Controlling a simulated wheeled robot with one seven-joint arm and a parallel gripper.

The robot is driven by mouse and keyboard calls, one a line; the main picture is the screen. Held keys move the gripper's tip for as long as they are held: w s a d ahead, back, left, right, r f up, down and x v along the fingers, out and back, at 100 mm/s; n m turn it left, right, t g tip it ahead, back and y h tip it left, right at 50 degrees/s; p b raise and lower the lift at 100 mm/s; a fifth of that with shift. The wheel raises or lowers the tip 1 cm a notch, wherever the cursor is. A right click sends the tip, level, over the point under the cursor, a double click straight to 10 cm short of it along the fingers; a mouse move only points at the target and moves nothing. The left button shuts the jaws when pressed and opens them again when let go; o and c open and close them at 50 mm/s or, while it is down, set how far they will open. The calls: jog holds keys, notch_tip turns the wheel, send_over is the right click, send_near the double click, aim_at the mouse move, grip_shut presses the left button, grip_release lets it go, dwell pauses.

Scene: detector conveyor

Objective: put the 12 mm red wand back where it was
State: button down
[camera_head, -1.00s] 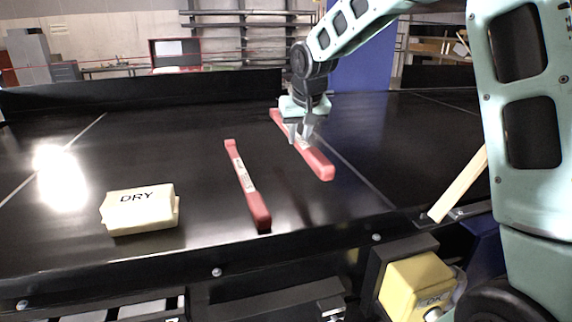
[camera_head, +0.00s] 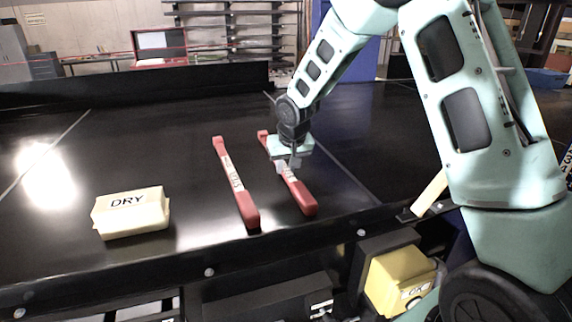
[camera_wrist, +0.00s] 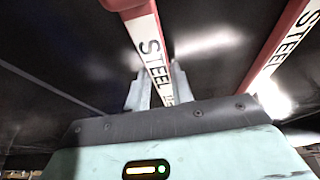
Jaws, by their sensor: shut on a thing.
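My gripper (camera_head: 287,167) is shut on the middle of a red wand (camera_head: 302,202) with a white label, the right-hand one of two. The held wand also shows in the wrist view (camera_wrist: 145,42) between the fingers, with STEEL on its label. It is low over the black belt, roughly level; whether it touches the belt I cannot tell. A second red wand (camera_head: 247,209) lies on the belt just to the left, nearly parallel and apart from it. It shows at the right in the wrist view (camera_wrist: 285,45), also labelled STEEL. No size marking is readable.
A cream block marked DRY (camera_head: 130,218) sits on the belt (camera_head: 70,255) at the left. A yellow box (camera_head: 388,290) is below the front edge at the right. A pale wooden stick (camera_head: 430,193) leans near that edge. The belt's left and rear are mostly clear.

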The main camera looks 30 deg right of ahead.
jog(key=shift+f, duration=0.15)
jog(key=c, duration=1.2)
grip_release()
jog(key=d+b+v, duration=0.1)
jog(key=b+v, duration=0.2)
jog(key=v, duration=0.9)
jog(key=shift+a+r, duration=0.2)
jog(key=shift+a, duration=0.25)
jog(key=s+a+f+n+g+y, duration=0.1)
jog(key=s+a+f+n, duration=0.15)
jog(key=s+a, duration=0.5)
jog(key=s+a+f+n+g+y, duration=0.1)
jog(key=s+a+f+n, duration=0.15)
jog(key=s+a, duration=0.55)
jog(key=s+a+f+n+g, duration=0.1)
jog(key=s+a+f+n, duration=0.1)
jog(key=s, duration=0.6)
jog(key=s+a+f+n+g, duration=0.1)
jog(key=s+a+f+n, duration=0.1)
jog(key=s, duration=0.7)
jog(key=shift+s+a+n, duration=0.25)
jog(key=shift+a+n, duration=0.25)
jog(key=shift+a, duration=0.25)
